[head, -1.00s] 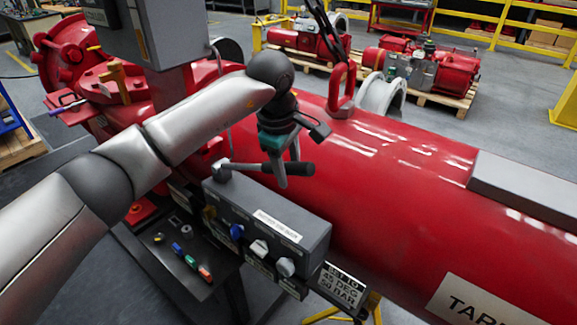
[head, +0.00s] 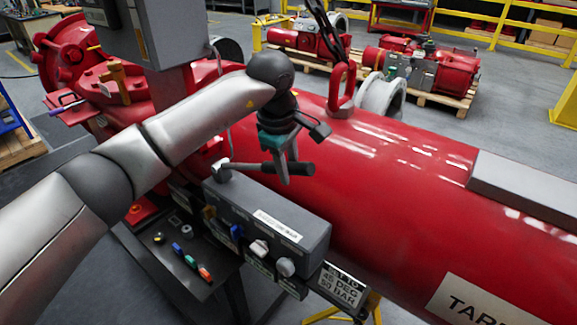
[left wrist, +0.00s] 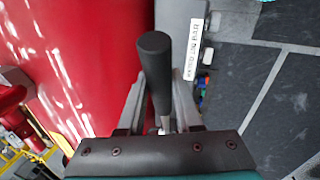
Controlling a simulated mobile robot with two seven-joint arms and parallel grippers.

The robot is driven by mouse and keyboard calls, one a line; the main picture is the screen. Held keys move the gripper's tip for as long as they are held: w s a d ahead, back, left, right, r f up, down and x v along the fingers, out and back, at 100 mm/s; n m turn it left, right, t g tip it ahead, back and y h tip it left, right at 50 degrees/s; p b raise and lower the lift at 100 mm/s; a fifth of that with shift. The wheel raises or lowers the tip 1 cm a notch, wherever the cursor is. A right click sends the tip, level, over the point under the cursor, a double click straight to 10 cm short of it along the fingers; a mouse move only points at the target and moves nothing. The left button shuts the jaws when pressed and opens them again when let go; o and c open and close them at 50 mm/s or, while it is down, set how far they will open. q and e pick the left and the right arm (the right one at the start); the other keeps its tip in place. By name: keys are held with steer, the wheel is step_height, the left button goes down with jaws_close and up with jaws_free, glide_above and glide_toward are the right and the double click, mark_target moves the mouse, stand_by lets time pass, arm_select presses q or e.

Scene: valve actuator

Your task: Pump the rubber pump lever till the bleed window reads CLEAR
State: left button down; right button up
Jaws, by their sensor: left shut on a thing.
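The pump lever has a black rubber grip (head: 298,169) on a metal rod, and it stretches right from a pivot on top of the grey control box (head: 275,212). My left gripper (head: 286,172) points down over the lever and is shut on it. In the left wrist view the black grip (left wrist: 154,65) stands between the two fingers (left wrist: 160,105). A small sign (head: 341,286) at the box's lower right reads about 45 DEG and 50 BAR, with its top line unclear. I cannot make out a bleed window reading. My right gripper is not in view.
The big red cylinder (head: 400,190) lies right behind the box. A red lifting eye (head: 341,90) stands on it near my wrist. A dark tray (head: 180,262) with small coloured parts sits below left. A grey cabinet (head: 150,30) rises behind my arm.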

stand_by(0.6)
arm_select(q)
steer(key=f+y+b, duration=0.1)
steer(key=f+b, duration=0.1)
steer(key=s+d+f+t+y+b, duration=0.1)
steer(key=f+b, duration=0.2)
steer(key=f+t+b, duration=0.1)
steer(key=f+b, duration=0.1)
steer(key=shift+s+d+f+y+b, duration=0.15)
steer(key=shift+d+f+y+b, duration=0.15)
steer(key=shift+d+y, duration=0.1)
steer(key=shift+s+f+y+b, duration=0.1)
steer(key=shift+f+y+b, duration=0.2)
steer(key=shift+f+b, duration=0.55)
steer(key=shift+r, duration=0.1)
steer(key=c, duration=0.6)
jaws_free()
steer(key=shift+r, duration=0.1)
steer(key=v, duration=1.5)
steer(key=shift+s+d, duration=0.1)
steer(key=shift+s, duration=0.2)
